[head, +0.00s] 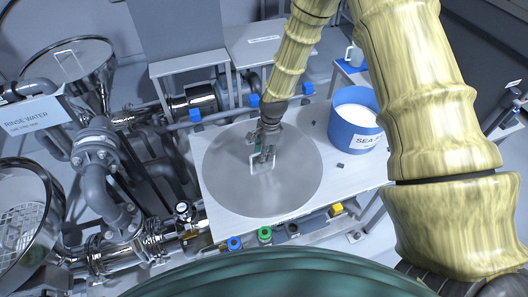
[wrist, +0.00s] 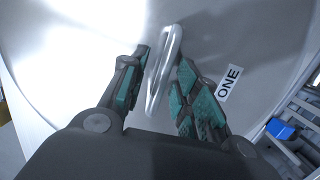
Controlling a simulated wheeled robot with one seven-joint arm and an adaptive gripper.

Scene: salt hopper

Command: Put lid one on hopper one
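Lid one (head: 225,175) is a large round grey metal disc lying flat on the light table. It has an upright loop handle, and the wrist view shows the label "ONE" (wrist: 229,84) on it. My gripper (head: 264,156) is over the lid's middle. In the wrist view my gripper (wrist: 163,60) is open, its green-padded fingers on either side of the handle (wrist: 164,75), with a gap visible. An open round hopper (head: 22,222) with a grate inside stands at the lower left. I see no hopper number on it.
Another round hopper (head: 68,62), topped by a disc with a handle, stands at the upper left. Pipes, a valve (head: 96,155) and a "RINSE WATER" sign (head: 35,116) lie between table and hoppers. A blue salt tub (head: 352,133) stands right of the lid.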

